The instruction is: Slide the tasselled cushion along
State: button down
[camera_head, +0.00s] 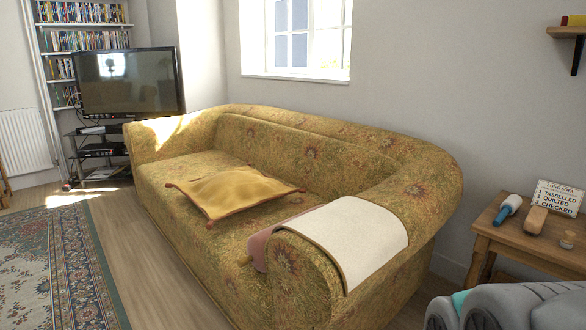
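The tasselled cushion (233,190) is mustard yellow with small reddish tassels at its corners. It lies flat on the seat of the long floral sofa (165,176), near the middle of the seat and apart from both arms. A pink cushion (262,246) lies at the near end of the seat, mostly hidden behind the near arm. A grey part of my arm shows at the bottom right, but my gripper is not in view.
A cream cloth (345,235) drapes over the sofa's near arm. A wooden side table (490,232) at right holds a blue-and-white roller (508,208), a wooden brush (536,219) and a sign (559,197) listing tasselled, quilted, checked. Bare floor (150,270) and a rug (55,265) lie before the sofa.

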aim_at(220, 195)
jog(key=i+j+z, duration=0.4)
jog(key=j, duration=0.25)
jog(key=i+j+z, duration=0.15)
jog(key=j, duration=0.2)
jog(key=j+z, duration=0.2)
jog(key=j, duration=0.15)
jog(key=i+j, duration=0.2)
jog(key=j, duration=0.4)
jog(key=i+j, duration=0.15)
jog(key=j, duration=0.45)
jog(key=i+j, duration=0.2)
jog(key=j, duration=0.4)
jog(key=i+j, duration=0.15)
jog(key=j, duration=0.45)
jog(key=i+j, duration=0.2)
jog(key=j, duration=0.35)
jog(key=i+j, duration=0.15)
jog(key=j, duration=0.45)
jog(key=i+j, duration=0.2)
jog(key=j, duration=0.4)
jog(key=i+j, duration=0.15)
jog(key=j, duration=0.45)
